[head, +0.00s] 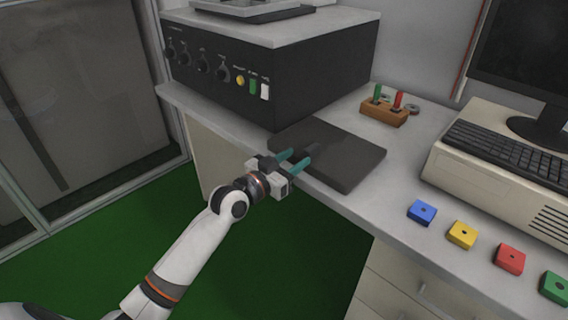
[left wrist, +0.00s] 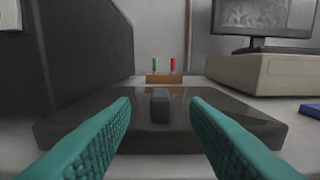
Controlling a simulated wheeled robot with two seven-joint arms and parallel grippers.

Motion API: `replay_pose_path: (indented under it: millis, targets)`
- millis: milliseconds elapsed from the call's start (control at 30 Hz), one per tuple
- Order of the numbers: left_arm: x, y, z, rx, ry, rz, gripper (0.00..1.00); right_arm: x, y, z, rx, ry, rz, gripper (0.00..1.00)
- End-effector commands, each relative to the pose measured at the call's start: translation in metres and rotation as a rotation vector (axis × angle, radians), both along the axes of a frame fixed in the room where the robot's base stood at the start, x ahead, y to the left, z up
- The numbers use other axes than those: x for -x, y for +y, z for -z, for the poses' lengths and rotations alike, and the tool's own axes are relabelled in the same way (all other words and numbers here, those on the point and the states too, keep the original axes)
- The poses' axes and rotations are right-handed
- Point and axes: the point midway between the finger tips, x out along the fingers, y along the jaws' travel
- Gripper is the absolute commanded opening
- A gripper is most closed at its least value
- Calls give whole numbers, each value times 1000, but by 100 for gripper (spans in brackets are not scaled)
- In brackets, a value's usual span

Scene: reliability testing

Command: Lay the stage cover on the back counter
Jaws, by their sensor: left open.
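The stage cover looks to be the flat dark grey plate (head: 345,158) lying on the counter, right of the black control box. My right gripper is not in view. I cannot tell which surface is the back counter.
The black control box (head: 230,85) with knobs stands left of the plate. A wooden block (head: 384,113) with green and red pegs is behind it. A beige computer (head: 490,170) with keyboard and monitor is at right. Several coloured blocks, one blue (head: 422,212), line the front edge.

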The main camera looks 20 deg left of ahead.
Motion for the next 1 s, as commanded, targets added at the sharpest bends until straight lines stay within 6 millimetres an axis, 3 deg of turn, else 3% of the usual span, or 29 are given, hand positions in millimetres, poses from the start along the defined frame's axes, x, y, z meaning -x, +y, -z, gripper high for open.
replay_pose_path:
  millis: [133, 367, 467, 567, 667, 700, 800, 900, 1000]
  targets:
    - [22, 8, 1, -3, 2, 0, 42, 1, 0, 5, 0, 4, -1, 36]
    - [34, 11, 1, -1, 2, 1, 42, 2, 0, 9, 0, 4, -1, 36]
    - [37, 9, 20, -10, 48, -2, 42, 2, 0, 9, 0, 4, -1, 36]
    - [52, 3, 76, -42, 187, -14, 42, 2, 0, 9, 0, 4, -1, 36]
    - [87, -6, 159, -98, 408, -33, 42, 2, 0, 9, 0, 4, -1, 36]
    - [107, -10, 194, -124, 507, -43, 42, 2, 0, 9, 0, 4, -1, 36]
    - [168, -17, 272, -191, 754, -72, 42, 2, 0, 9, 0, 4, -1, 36]
    - [233, -22, 330, -255, 971, -100, 42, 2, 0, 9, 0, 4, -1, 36]
    - [288, -25, 366, -310, 1139, -125, 42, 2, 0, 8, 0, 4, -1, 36]
